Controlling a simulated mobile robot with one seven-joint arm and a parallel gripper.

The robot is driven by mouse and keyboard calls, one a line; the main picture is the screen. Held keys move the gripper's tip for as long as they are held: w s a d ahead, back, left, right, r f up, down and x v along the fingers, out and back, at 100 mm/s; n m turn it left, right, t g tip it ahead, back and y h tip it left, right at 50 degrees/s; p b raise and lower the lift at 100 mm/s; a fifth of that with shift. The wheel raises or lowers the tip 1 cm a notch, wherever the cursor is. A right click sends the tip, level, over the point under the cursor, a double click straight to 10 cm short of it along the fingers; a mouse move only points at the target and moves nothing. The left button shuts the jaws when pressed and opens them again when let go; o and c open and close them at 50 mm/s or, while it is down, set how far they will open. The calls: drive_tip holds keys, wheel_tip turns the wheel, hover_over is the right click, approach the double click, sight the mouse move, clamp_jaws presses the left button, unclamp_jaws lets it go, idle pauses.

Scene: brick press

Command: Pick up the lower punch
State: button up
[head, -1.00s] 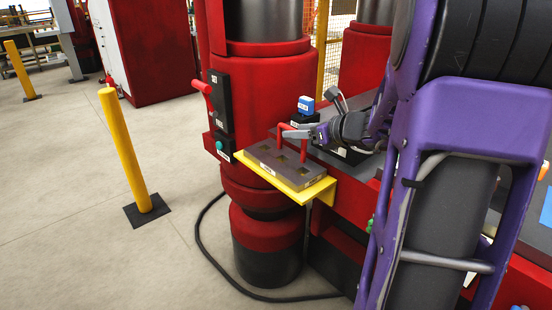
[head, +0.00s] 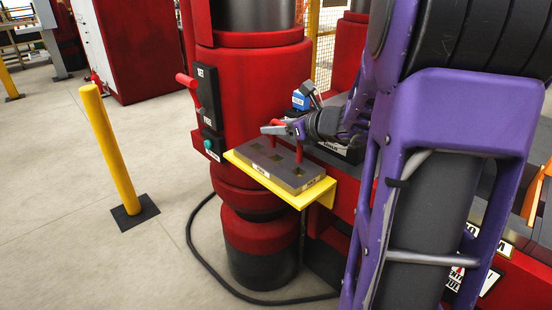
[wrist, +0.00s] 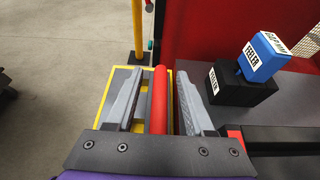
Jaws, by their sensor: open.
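The lower punch is a grey block (head: 262,160) with square openings and a red handle (head: 299,152) on top. It rests on a yellow shelf (head: 302,202) at the side of the red press. My gripper (head: 272,132) is over the block at handle height, reaching in from the right. In the wrist view the handle's red bar (wrist: 159,98) lies lengthwise between the two fingers of my gripper (wrist: 157,95), with a gap on each side. The gripper is open. My gripper hides part of the handle in the head view.
A black block labelled FEELER (wrist: 238,88) with a blue block (wrist: 265,55) on it stands right of my gripper. A control box (head: 207,98) with a red lever is on the press column. A yellow post (head: 110,150) stands on the open floor at left.

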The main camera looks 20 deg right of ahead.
clamp_jaws()
drive_tip(key=shift+r, duration=0.15)
idle(1.1)
